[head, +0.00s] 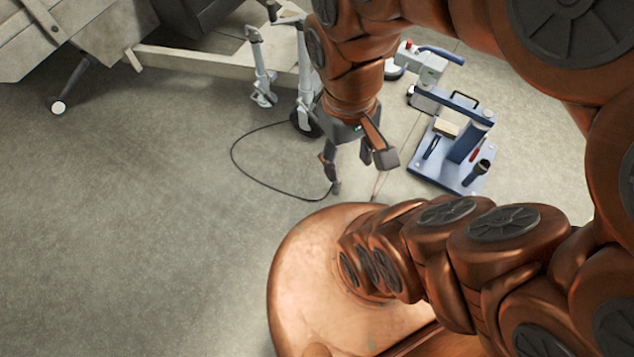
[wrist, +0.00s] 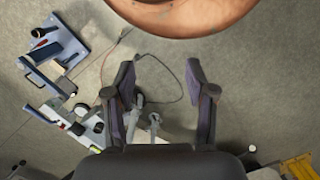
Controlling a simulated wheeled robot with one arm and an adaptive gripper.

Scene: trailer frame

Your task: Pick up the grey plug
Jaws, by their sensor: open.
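My gripper (head: 352,168) is open and points down at the floor beside a trailer frame. In the wrist view its two dark fingers (wrist: 160,66) stand wide apart with nothing between them but floor and a thin black cable farther below. The small grey plug (head: 336,187) appears at the cable's end, just under my left fingertip in the head view; it is tiny and hard to separate from the finger. In the wrist view I cannot make out the plug; the cable's end runs in behind the left finger.
The black cable (head: 236,165) loops on the floor back to the trailer's jack stand (head: 262,75). A blue tool base (head: 447,170) with a handle stands right of my gripper; a grey-white device (head: 420,62) is behind it. Open concrete floor (head: 130,210) lies left.

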